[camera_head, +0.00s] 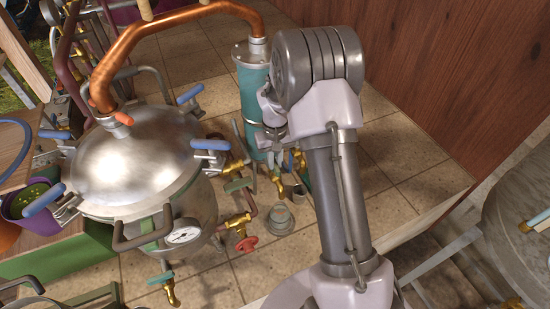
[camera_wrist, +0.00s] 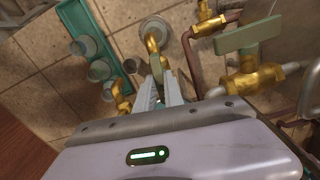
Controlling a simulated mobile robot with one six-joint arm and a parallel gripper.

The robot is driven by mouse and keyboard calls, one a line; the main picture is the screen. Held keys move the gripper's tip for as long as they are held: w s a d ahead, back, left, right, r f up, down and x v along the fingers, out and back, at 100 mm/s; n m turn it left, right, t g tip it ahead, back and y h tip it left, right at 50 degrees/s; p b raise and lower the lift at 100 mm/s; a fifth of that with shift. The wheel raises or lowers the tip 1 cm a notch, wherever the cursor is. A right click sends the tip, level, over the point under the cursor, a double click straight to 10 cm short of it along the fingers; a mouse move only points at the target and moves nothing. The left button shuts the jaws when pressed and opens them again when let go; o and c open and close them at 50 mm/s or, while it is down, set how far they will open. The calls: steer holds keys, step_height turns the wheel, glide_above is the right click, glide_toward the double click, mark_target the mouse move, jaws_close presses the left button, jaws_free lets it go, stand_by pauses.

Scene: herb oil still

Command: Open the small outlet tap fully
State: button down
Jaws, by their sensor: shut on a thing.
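In the wrist view, the small brass outlet tap (camera_wrist: 153,45) has a curved body and stands just beyond my fingertips, near a round grey fitting. My gripper (camera_wrist: 160,80) is shut on the near part of this tap; the part between the fingers is mostly hidden. I cannot tell from these views how far the tap is turned.
A brass valve with a green lever (camera_wrist: 250,38) is close on the right.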

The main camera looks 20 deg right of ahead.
steer(key=shift+n+p, duration=0.3)
steer(key=shift+n, duration=0.5)
steer(key=c, duration=1.5)
jaws_free()
steer(key=shift+o, duration=0.2)
step_height(320, 180, up, 18)
steer(key=p, duration=0.5)
steer(key=shift+f, duration=0.25)
